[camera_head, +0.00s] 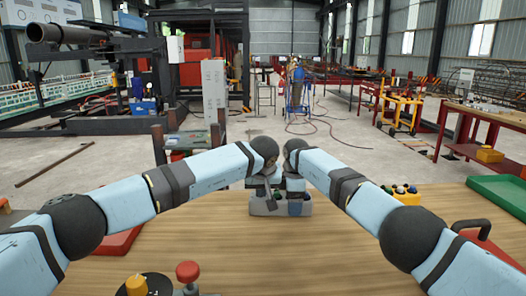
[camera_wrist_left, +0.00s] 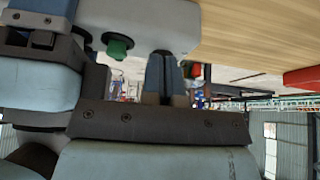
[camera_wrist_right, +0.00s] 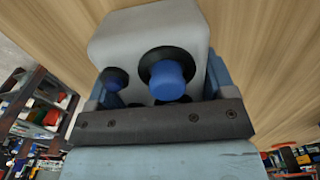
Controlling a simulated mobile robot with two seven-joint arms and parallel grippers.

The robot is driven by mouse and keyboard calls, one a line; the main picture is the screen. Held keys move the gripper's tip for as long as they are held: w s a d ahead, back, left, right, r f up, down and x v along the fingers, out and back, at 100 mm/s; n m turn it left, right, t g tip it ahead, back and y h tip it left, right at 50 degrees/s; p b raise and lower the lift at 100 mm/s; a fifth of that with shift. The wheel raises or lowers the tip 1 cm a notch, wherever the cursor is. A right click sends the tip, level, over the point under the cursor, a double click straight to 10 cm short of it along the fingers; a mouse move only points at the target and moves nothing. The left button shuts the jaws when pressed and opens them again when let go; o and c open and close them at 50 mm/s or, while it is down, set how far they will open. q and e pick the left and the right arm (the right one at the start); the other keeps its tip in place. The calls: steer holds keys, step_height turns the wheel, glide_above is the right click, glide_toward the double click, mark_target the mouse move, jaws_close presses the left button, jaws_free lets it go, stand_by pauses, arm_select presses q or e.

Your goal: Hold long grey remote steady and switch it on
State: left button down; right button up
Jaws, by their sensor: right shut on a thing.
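The long grey remote (camera_head: 262,207) stands near the far edge of the wooden table, in front of both arms. In the right wrist view its grey body (camera_wrist_right: 130,35) lies between the fingers of my right gripper (camera_wrist_right: 158,80), with a blue button and darker knobs showing. My right gripper is shut on it. My left gripper (camera_wrist_left: 165,56) has its two fingers together, with tips close to the grey remote (camera_wrist_left: 165,25); whether they touch cannot be told. A green knob (camera_wrist_left: 117,46) shows beside them. The grippers partly hide the remote in the head view.
A yellow box with buttons (camera_head: 405,197) and a green tray (camera_head: 500,192) lie to the right. A red thing with a dark handle (camera_head: 490,247) is at the near right. A red tray (camera_head: 118,243) and a red mushroom button (camera_head: 187,271) are at left. The middle table is clear.

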arm_select(q)
steer(key=shift+a+f, duration=0.1)
steer(key=shift+a, duration=0.4)
stand_by(0.3)
steer(key=shift+s, duration=0.4)
step_height(320, 180, up, 6)
stand_by(0.6)
steer(key=shift+d, duration=0.1)
steer(key=shift+d+f, duration=0.15)
steer(key=shift+f, duration=0.85)
steer(key=shift+d+f, duration=0.2)
steer(key=shift+f, duration=0.75)
steer(key=shift+d+f, duration=0.15)
steer(key=shift+f, duration=0.85)
